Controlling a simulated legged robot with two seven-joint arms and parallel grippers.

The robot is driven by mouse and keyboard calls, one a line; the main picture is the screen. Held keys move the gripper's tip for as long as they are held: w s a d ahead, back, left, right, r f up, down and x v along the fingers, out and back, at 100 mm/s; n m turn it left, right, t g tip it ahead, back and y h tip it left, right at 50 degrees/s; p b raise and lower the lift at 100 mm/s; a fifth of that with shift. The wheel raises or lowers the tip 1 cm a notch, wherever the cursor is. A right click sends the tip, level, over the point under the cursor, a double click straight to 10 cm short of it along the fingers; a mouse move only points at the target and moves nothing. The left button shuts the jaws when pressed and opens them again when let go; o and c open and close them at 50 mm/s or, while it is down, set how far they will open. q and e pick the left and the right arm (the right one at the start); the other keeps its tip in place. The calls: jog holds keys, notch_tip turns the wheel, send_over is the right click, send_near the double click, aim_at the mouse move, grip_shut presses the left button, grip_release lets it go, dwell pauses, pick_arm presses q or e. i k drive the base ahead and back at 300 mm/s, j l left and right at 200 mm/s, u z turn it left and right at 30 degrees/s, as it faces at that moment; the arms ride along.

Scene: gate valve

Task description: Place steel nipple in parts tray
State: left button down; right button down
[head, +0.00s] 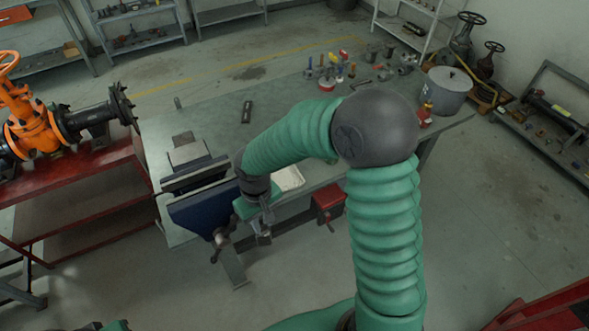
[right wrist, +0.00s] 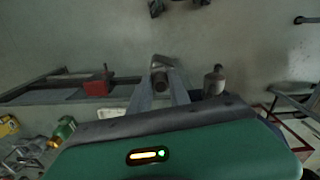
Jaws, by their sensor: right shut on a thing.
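My right gripper (head: 263,232) is over the front edge of the workbench, just right of the blue bench vise (head: 205,210). In the right wrist view, its fingers (right wrist: 160,88) are shut on a small dark cylindrical piece (right wrist: 160,80), which looks like the steel nipple. In the head view the piece is too small and too hidden by the gripper to make out clearly. I cannot identify the parts tray with certainty. My left gripper is not in view.
The workbench (head: 215,125) has a clear middle, with a dark tool (head: 246,112) on it. Several small parts and a grey pot (head: 446,90) stand at its far right. A red box-like object (head: 329,203) is at the front edge. An orange valve (head: 35,120) stands left.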

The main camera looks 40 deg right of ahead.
aim_at(282, 175)
jog(key=i+l+z, duration=0.25)
jog(key=l, duration=0.15)
jog(key=i+l+u, duration=0.4)
jog(key=i+l, duration=0.05)
jog(key=l, duration=0.05)
